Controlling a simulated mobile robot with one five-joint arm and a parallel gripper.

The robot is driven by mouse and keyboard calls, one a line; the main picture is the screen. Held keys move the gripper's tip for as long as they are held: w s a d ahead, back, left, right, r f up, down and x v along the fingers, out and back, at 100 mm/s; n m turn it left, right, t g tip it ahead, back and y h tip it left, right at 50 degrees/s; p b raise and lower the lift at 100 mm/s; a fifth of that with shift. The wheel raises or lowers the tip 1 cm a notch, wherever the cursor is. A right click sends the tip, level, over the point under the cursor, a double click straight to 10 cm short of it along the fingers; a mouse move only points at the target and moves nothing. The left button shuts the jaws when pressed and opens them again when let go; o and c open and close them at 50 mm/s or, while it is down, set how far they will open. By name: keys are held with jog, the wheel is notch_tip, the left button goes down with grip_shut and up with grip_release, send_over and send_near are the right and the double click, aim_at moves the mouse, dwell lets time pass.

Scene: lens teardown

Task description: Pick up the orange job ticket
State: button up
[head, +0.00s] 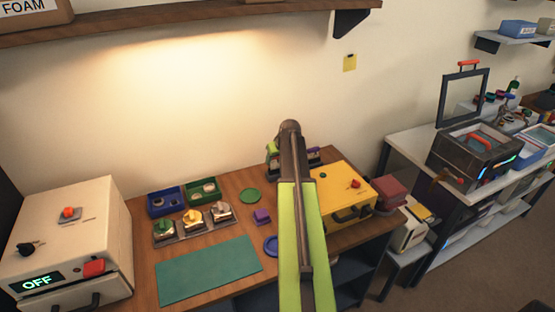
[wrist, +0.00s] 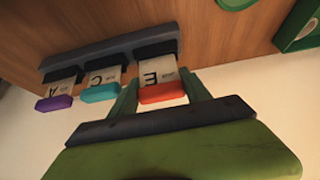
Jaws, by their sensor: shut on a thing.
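The orange job ticket (wrist: 163,92) is a pale card marked E with an orange end, in the wrist view. My gripper (wrist: 160,85) has one green finger on each side of the orange end and is shut on it. The far end of the card meets a dark rack (wrist: 108,50); I cannot tell how deep it sits there. Beside it in the rack are a teal ticket (wrist: 100,93) marked C and a purple ticket (wrist: 54,103) marked A. In the head view my arm covers the gripper and most of the rack.
The wooden bench holds a green mat (head: 208,270), a purple block (head: 262,216), a blue disc (head: 271,246) and a green disc (head: 250,195). A yellow case (head: 345,188) stands right of my arm. A white box reading OFF (head: 70,235) stands at left.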

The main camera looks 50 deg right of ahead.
notch_tip(320, 180, up, 3)
jog(key=shift+f+p, duration=0.15)
jog(key=shift+p, duration=0.65)
jog(key=s+d+r+p, duration=0.6)
jog(key=s, duration=0.3)
jog(key=shift+s+r, duration=0.2)
jog(key=shift+s, duration=0.2)
notch_tip(320, 180, up, 5)
jog(key=p, duration=0.5)
jog(key=shift+d, duration=0.1)
jog(key=shift+f, duration=0.1)
